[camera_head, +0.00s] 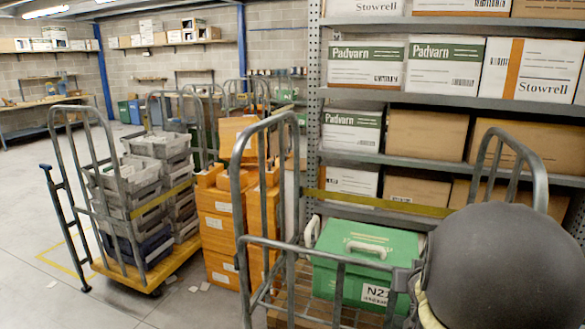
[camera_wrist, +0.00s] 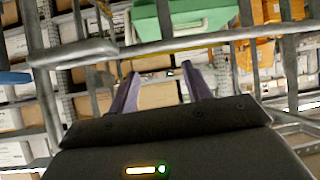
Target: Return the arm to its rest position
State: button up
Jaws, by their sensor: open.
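My gripper (camera_wrist: 160,85) shows in the wrist view with its two fingers apart and nothing between them. Beyond the fingers are cart rails and shelved boxes. In the head view, a dark rounded part of my arm fills the lower right corner and hides part of the cart and shelf there. My gripper itself is not visible in the head view. A green case (camera_head: 365,262) with a white handle and an N21 label sits on the cart in front of me. The case also shows at the top of the wrist view (camera_wrist: 185,18), apart from my fingers.
The metal cart (camera_head: 290,262) has tall tubular rails close to my arm. A rack (camera_head: 450,103) with Padvarn and Stowrell boxes stands behind it. Orange crates (camera_head: 217,235) and a cart of grey crates (camera_head: 135,180) stand left. Clear floor (camera_head: 30,260) lies at far left.

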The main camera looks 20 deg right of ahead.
jog(key=s+a+f+n+g+y+p, duration=0.1)
jog(key=s+a+f+n+g+y, duration=0.1)
jog(key=a, duration=0.7)
jog(key=s+a+f+n+g+y+p, duration=0.1)
jog(key=s+a, duration=0.3)
jog(key=a, duration=0.6)
jog(key=s+a+f+n+g+y+p, duration=0.1)
jog(key=s+a+f+n+g+y, duration=0.1)
jog(key=a, duration=0.7)
jog(key=shift+s+a+f+n+g+y, duration=0.4)
jog(key=shift+s+f+g, duration=0.35)
jog(key=shift+g, duration=0.35)
jog(key=shift+w+d, duration=0.1)
jog(key=shift+w, duration=0.05)
